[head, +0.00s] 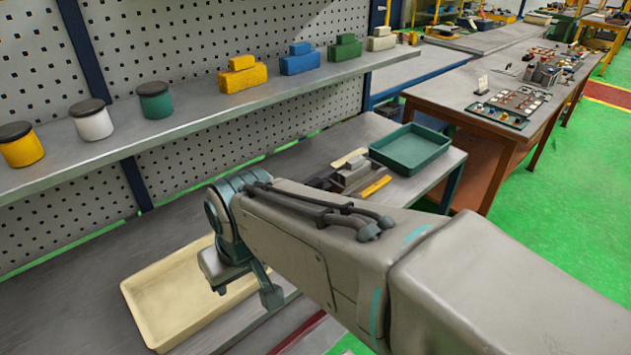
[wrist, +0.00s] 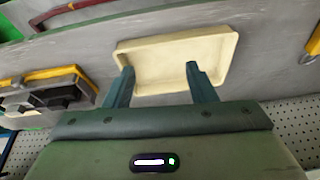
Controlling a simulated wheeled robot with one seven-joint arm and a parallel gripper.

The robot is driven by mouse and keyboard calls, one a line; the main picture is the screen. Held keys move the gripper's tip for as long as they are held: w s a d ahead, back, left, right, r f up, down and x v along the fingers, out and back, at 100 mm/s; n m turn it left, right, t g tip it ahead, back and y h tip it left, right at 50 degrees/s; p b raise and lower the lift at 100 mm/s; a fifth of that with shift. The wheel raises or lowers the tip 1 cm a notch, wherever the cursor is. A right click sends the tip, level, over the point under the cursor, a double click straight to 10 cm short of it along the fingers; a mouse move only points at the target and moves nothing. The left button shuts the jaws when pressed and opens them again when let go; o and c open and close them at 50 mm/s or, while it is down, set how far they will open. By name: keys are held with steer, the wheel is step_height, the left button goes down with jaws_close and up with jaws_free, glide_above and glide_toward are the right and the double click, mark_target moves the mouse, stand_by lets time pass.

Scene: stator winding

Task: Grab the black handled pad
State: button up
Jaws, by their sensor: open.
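A dark block (head: 322,179), possibly the black handled pad, lies on the lower bench beside a grey block (head: 352,175); my arm partly covers it in the head view. Dark items (wrist: 62,97) also show at the left edge of the wrist view, too unclear to identify. My gripper (head: 244,286) is open and empty, its fingers apart over the cream tray (head: 150,325). In the wrist view both fingertips (wrist: 159,72) stand in front of the empty cream tray (wrist: 228,42). The gripper is left of the dark block and apart from it.
A green tray (head: 425,165) and a yellow-handled tool (head: 376,186) lie near the dark block. The shelf (head: 200,122) above holds lidded jars (head: 155,103) and yellow (head: 242,76), blue (head: 300,62), green (head: 344,50) and pale (head: 381,42) blocks. A brown table (head: 455,108) stands at right.

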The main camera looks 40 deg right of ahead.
steer(key=w+r+m+t, duration=0.2)
steer(key=w+m+t, duration=0.3)
steer(key=w, duration=1.7)
steer(key=w+d+f+m+t+h, duration=0.25)
steer(key=w+d+m+h, duration=0.2)
steer(key=w+d, duration=0.5)
steer(key=m+g+h+b, duration=0.1)
steer(key=m+g+h, duration=0.7)
steer(key=g+h, duration=0.25)
glide_toward(311, 184)
steer(key=x, duration=0.5)
steer(key=shift+d+r+p, duration=0.1)
steer(key=shift+r+p, duration=0.1)
steer(key=shift+p, duration=0.2)
steer(key=shift+f+p+x, duration=0.1)
steer(key=shift+p+x, duration=0.3)
steer(key=shift+x, duration=1.05)
steer(key=shift+f+p+x, duration=0.15)
steer(key=shift+p+x, duration=0.2)
steer(key=shift+x, duration=1.1)
steer(key=shift+w, duration=0.1)
jaws_close()
